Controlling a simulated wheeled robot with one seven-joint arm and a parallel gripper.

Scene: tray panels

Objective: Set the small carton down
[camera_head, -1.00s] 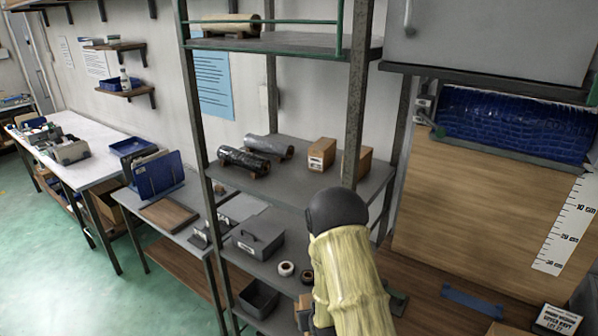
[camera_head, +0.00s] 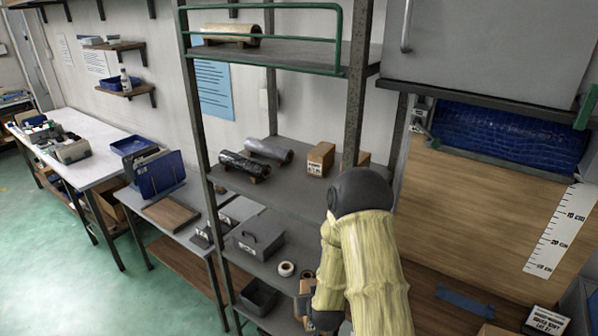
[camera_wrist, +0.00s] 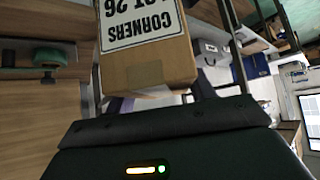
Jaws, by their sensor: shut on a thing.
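The small carton (camera_wrist: 150,52) is brown cardboard with a white label reading "CORNERS" and "LOT 26", upside down in the wrist view. My gripper (camera_wrist: 160,98) is shut on its near end. In the head view only a strip of the carton (camera_head: 306,287) shows, beside my gripper (camera_head: 322,318) and left of my sleeved forearm. My arm hides most of it. I cannot tell whether its underside touches a surface.
The grey rack's middle shelf (camera_head: 285,205) holds two rolls (camera_head: 245,163) and a carton (camera_head: 321,158). The shelf below holds a grey box (camera_head: 257,238) and a white tape roll (camera_head: 286,269). A wooden bench (camera_head: 425,300) lies right of my arm.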

